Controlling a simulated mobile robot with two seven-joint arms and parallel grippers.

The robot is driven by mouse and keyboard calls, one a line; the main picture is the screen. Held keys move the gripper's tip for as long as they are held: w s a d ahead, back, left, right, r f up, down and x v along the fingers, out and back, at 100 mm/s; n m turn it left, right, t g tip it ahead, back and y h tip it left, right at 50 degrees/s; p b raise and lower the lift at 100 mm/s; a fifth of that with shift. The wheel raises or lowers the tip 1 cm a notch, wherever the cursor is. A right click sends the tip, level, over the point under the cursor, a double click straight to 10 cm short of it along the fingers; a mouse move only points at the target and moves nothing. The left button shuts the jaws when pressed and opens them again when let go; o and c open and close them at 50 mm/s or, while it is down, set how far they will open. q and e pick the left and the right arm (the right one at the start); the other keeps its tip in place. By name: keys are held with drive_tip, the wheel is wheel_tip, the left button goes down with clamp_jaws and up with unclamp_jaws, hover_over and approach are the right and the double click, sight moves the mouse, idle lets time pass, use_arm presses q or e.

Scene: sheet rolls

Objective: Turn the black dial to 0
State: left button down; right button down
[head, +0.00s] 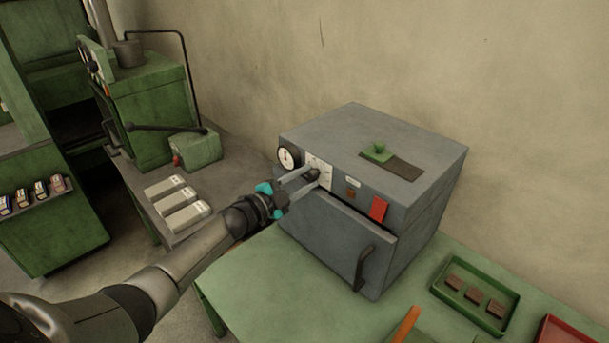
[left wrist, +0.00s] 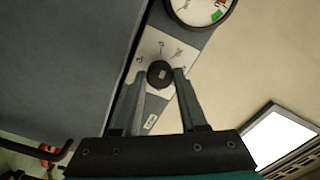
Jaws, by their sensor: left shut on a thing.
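The black dial (head: 312,175) sits on a white marked plate (head: 321,166) on the front of a grey oven-like box (head: 321,227). In the left wrist view the dial (left wrist: 160,74) shows between my fingers, with a pale mark on its face and several markings around it on the plate (left wrist: 150,50). The markings are too small to read surely. My left gripper (head: 307,180), with teal parts, reaches in from the left and is shut on the dial; its fingers also show in the left wrist view (left wrist: 160,85). My right gripper is not in view.
A round gauge (head: 288,158) is just left of the plate. A red tag (head: 378,208) and a door handle (head: 363,268) are on the box front. A green tray (head: 477,295) with brown blocks lies on the green table (head: 262,280). Green machinery (head: 150,110) stands at left.

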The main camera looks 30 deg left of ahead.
use_arm(q)
drive_tip(key=shift+n+p, duration=0.55)
drive_tip(key=shift+n, duration=1.35)
drive_tip(key=shift+c, duration=2.2)
unclamp_jaws()
drive_tip(key=v, duration=1.5)
drive_tip(key=shift+s+a, duration=0.1)
